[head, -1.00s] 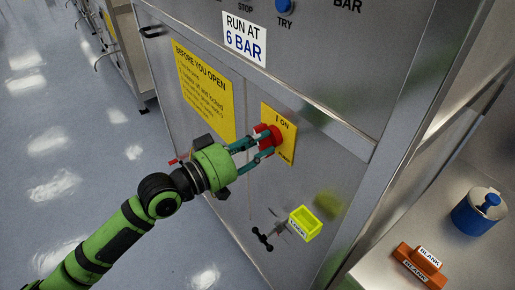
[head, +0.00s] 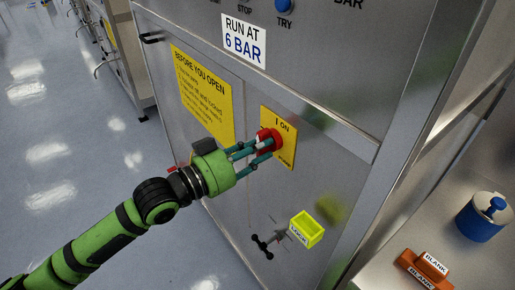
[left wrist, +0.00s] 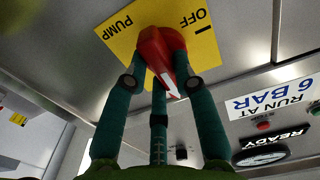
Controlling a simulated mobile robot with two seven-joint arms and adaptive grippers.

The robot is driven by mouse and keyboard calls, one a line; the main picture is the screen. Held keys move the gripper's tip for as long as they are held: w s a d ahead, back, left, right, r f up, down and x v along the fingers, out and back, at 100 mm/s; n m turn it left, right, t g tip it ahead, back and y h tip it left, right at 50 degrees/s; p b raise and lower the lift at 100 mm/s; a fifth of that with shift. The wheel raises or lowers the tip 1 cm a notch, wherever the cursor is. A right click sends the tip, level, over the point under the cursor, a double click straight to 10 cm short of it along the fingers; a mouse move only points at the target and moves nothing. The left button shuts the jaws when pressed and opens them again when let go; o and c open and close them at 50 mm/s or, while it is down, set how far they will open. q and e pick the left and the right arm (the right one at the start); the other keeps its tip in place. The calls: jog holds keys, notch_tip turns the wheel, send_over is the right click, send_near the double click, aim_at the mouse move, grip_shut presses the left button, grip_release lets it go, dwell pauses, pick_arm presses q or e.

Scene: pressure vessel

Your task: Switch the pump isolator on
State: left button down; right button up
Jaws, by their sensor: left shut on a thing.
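The pump isolator is a red rotary handle (head: 270,138) on a yellow plate (head: 291,151) on the steel cabinet front. The plate reads I ON at its top in the head view. In the left wrist view the handle (left wrist: 157,45) has a white pointer aimed downward, and the plate (left wrist: 203,40) shows PUMP and OFF upside down. I cannot tell exactly which mark the pointer meets. My left gripper (head: 262,147) is shut on the handle, its teal fingers around it; they also show in the left wrist view (left wrist: 160,75). My right gripper is out of view.
A yellow LOCK box (head: 307,229) and a dark T-handled valve (head: 268,245) sit below the isolator. A BEFORE YOU OPEN sign (head: 204,95) is at left. A blue pot (head: 480,220) and an orange BLANK piece (head: 424,268) stand on the bench at right.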

pick_arm(q)
jog(key=shift+f, duration=0.1)
jog(key=c, duration=1)
grip_release()
jog(key=shift+v, duration=6)
